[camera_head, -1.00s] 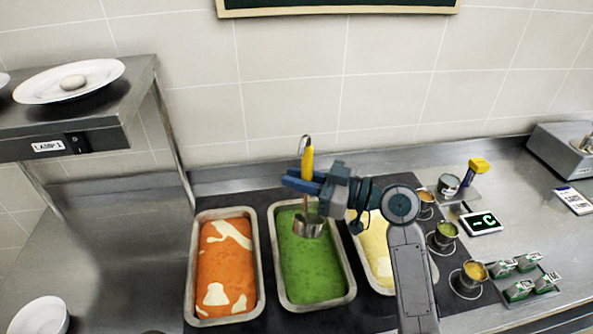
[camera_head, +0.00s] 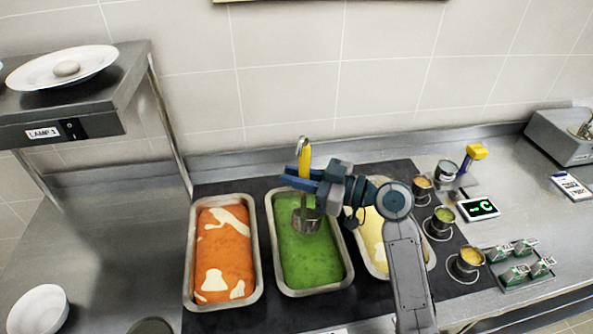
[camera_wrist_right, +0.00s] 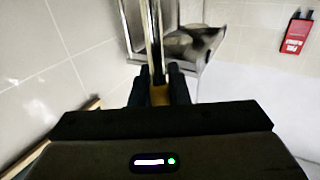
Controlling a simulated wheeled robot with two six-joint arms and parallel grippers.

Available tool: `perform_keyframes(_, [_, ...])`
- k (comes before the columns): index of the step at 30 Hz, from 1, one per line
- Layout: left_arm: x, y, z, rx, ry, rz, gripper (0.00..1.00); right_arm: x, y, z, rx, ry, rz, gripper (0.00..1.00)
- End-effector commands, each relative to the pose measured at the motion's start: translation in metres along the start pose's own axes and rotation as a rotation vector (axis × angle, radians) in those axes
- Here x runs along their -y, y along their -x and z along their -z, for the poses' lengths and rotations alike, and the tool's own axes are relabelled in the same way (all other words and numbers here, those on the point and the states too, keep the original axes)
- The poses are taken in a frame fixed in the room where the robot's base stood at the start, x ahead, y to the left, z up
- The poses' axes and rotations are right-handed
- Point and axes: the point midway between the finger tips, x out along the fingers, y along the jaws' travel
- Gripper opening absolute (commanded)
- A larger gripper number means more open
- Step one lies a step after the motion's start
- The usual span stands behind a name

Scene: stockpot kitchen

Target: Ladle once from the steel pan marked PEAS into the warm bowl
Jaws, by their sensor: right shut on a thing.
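My right gripper (camera_head: 302,180) is shut on the yellow handle of a ladle (camera_head: 305,160), which hangs upright. Its steel cup (camera_head: 306,222) is at the back part of the pan of green food (camera_head: 350,275); I cannot tell how deep it sits. No PEAS marking is readable on this pan. A white bowl (camera_head: 38,308) stands at the lower left; whether it is warm does not show. In the right wrist view the ladle's shaft (camera_wrist_right: 153,45) rises between the fingers. My left gripper is not in view.
A pan of orange food (camera_head: 224,255) is left of the green one, and a pan of yellow food (camera_head: 372,240) is right, partly behind my arm. A lamp shelf (camera_head: 110,85) with a plate (camera_head: 90,63) stands at the left. Small cups (camera_head: 438,226) stand at the right.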

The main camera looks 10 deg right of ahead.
Motion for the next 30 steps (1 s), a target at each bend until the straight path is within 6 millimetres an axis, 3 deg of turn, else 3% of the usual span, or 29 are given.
perform_keyframes(15, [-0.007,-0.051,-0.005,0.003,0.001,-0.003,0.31,0.0,0.0,-0.052,-0.001,0.001,-0.001,0.0])
perform_keyframes(30, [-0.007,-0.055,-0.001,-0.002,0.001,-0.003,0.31,0.0,0.0,-0.057,-0.002,0.002,-0.001,0.0])
